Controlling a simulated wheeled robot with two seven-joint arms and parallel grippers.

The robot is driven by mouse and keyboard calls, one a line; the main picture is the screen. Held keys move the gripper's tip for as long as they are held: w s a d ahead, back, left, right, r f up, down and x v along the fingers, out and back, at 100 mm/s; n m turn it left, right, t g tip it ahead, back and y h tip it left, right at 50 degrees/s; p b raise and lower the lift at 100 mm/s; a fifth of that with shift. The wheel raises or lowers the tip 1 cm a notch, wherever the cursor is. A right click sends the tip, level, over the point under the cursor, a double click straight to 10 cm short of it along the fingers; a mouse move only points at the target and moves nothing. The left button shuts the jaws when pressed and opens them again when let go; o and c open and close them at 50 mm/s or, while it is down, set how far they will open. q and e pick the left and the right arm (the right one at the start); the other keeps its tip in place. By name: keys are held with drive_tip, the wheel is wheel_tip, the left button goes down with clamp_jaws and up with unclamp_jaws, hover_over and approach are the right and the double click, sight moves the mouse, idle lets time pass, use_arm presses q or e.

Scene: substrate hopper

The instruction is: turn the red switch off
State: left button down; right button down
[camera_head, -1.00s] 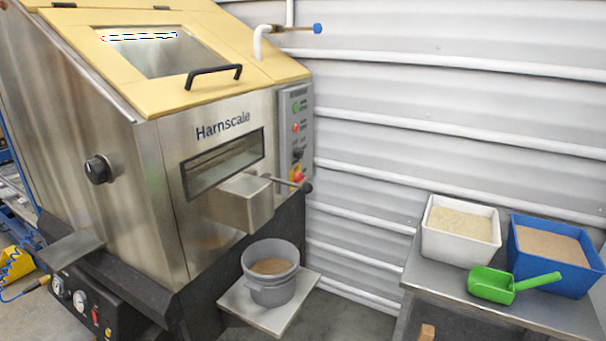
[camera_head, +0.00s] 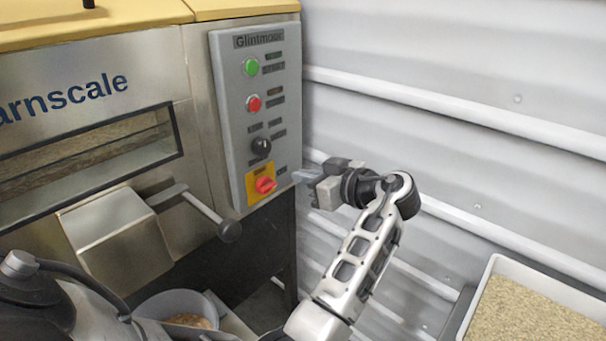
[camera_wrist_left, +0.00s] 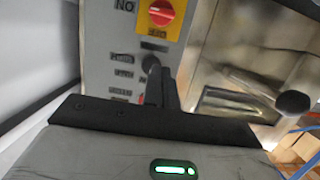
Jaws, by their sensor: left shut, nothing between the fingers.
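The red switch (camera_head: 265,184) is a red knob on a yellow plate, low on the grey control panel (camera_head: 226,120). In the left wrist view the red switch (camera_wrist_left: 160,12) is at the top edge, upside down, with "ON" and "OFF" lettering by it. Its ridge looks roughly sideways there; its exact setting is hard to read. My left gripper (camera_head: 306,176) is just right of the panel's lower part, apart from the switch. Its fingers (camera_wrist_left: 160,85) are shut and empty, pointing towards the panel. My right gripper is not in view.
Above the switch are a black knob (camera_head: 261,147), a red button (camera_head: 254,103) and a green button (camera_head: 251,67). A lever with a dark ball (camera_head: 229,231) juts out at lower left, beside a metal chute (camera_head: 110,235). A corrugated wall (camera_head: 470,110) stands behind my gripper.

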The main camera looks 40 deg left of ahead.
use_arm(q)
drive_tip(key=a, duration=0.1)
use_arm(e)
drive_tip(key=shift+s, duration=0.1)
use_arm(q)
hover_over(261, 183)
drive_tip(key=d, duration=0.4)
wheel_tip(261, 183, down, 2)
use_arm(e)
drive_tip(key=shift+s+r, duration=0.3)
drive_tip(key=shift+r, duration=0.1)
use_arm(q)
wheel_tip(261, 183, down, 3)
drive_tip(key=shift+s+a+f, duration=0.1)
drive_tip(key=shift+a+f, duration=0.05)
drive_tip(key=shift+f, duration=0.05)
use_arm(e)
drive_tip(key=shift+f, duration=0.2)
use_arm(q)
drive_tip(key=shift+f, duration=0.4)
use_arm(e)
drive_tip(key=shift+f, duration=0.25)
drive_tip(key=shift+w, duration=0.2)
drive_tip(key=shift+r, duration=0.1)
